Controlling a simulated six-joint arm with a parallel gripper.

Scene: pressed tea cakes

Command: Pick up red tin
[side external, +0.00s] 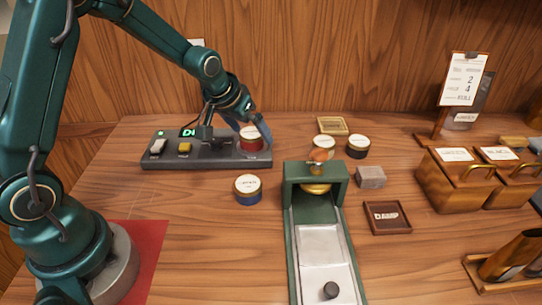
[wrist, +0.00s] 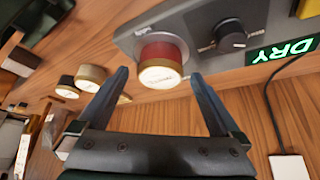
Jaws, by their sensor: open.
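The red tin (side external: 251,145) has a pale labelled lid and stands upright on the right end of a dark grey control unit (side external: 170,160). In the wrist view the red tin (wrist: 166,50) sits at a round pad on that unit. My gripper (side external: 247,122) is at the tin, with a blue-grey finger seen behind and above it. In the wrist view my gripper (wrist: 160,76) is open, with one finger to each side of the tin and gaps on both sides.
A blue tin (side external: 247,197) stands in front of the unit. A small tray (side external: 387,232) and wooden boxes (side external: 455,190) lie right.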

